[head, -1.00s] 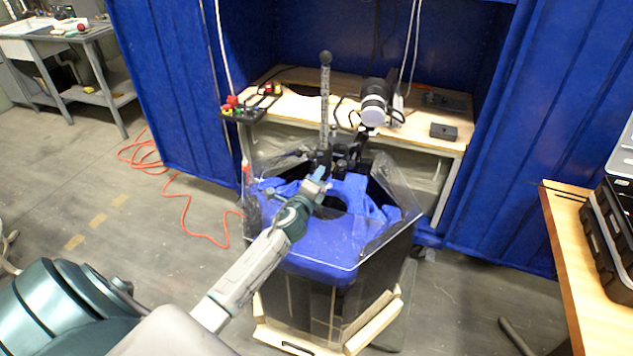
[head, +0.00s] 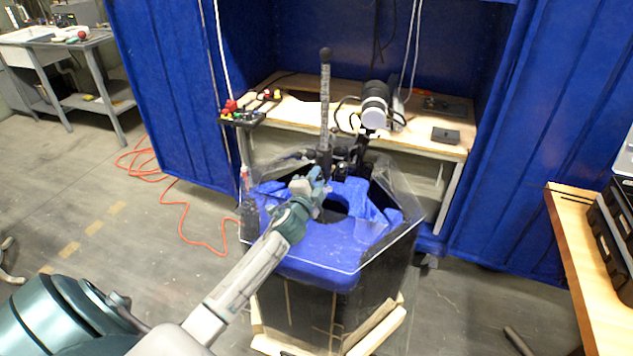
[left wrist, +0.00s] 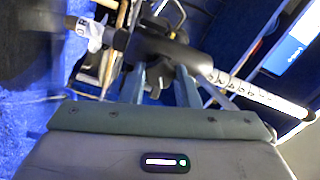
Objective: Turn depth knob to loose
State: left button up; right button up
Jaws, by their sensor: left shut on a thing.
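The depth post (head: 325,105) is a light, marked rod with a black ball on top. It stands upright out of a black clamp at the back of the tank (head: 335,262). My left gripper (head: 318,176) reaches over the blue tank lining to the clamp, low on the post. In the left wrist view its two fingers (left wrist: 158,88) are shut on a dark knob at the clamp, which I take for the depth knob. The knob is mostly hidden by the fingers and the dark clamp body (left wrist: 165,48). The marked post also shows there (left wrist: 245,88). My right gripper is not in view.
Clear panels rise around the tank's rim. A white and black cylindrical device (head: 374,108) stands just behind the clamp, to the right. A workbench (head: 420,135) stands behind, with a control box (head: 242,116) at its left. An orange cable (head: 185,232) lies on the floor.

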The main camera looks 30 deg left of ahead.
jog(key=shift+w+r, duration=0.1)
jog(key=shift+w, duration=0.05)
pick_arm(q)
jog(key=o, duration=1)
jog(key=shift+s, duration=0.1)
jog(key=shift+s+d+f, duration=0.1)
jog(key=shift+s, duration=0.2)
jog(key=b+v, duration=0.2)
jog(key=v, duration=0.6)
jog(key=shift+s, duration=0.35)
jog(key=shift+s+d, duration=0.2)
jog(key=shift+s, duration=0.45)
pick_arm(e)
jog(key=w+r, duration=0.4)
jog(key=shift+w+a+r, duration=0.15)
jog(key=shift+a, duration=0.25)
